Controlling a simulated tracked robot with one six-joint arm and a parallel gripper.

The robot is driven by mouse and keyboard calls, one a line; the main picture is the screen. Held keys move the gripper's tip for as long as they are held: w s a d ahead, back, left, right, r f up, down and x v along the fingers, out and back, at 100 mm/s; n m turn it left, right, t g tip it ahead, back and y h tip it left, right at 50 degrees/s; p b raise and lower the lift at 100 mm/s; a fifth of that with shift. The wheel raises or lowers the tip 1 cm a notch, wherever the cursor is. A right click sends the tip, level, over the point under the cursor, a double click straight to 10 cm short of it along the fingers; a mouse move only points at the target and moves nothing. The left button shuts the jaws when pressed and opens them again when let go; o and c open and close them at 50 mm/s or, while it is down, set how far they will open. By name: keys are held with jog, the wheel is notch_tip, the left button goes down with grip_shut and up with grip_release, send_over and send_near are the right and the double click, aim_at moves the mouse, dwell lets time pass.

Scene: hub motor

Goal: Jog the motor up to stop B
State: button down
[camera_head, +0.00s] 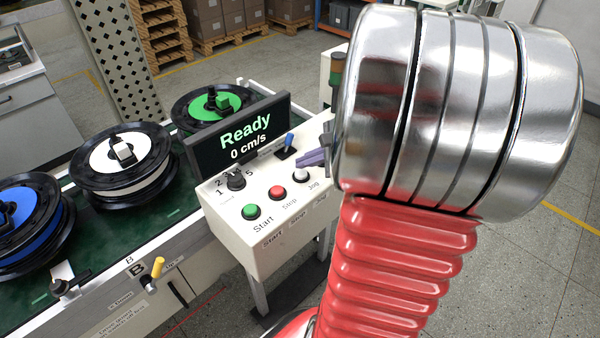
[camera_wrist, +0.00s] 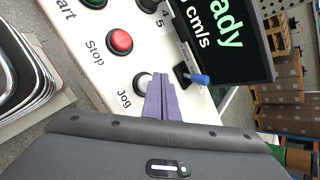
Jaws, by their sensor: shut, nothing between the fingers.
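Three black wheel-like hub motors lie on the green conveyor: one with a blue face (camera_head: 18,208), one with a white face (camera_head: 101,157) and one with a green face (camera_head: 230,104). The letter B (camera_head: 137,269) marks the front rail, next to a yellow-capped stop (camera_head: 157,268). The control box (camera_head: 270,235) has a white Jog button (camera_head: 302,177), also in the wrist view (camera_wrist: 142,83). My gripper (camera_head: 314,157) is shut and empty. Its purple fingertips (camera_wrist: 163,80) are right beside the Jog button; I cannot tell if they touch anything.
The display (camera_head: 240,135) reads Ready, 0 cm/s. The red Stop button (camera_head: 276,192), green Start button (camera_head: 251,211), a speed knob (camera_head: 236,181) and a blue-tipped lever (camera_head: 289,141) crowd the panel near my gripper.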

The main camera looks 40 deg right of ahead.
aim_at(305, 174)
jog(key=shift+f, duration=0.9)
dwell(2.6)
dwell(0.8)
jog(key=shift+r, duration=0.95)
jog(key=shift+r, duration=2.5)
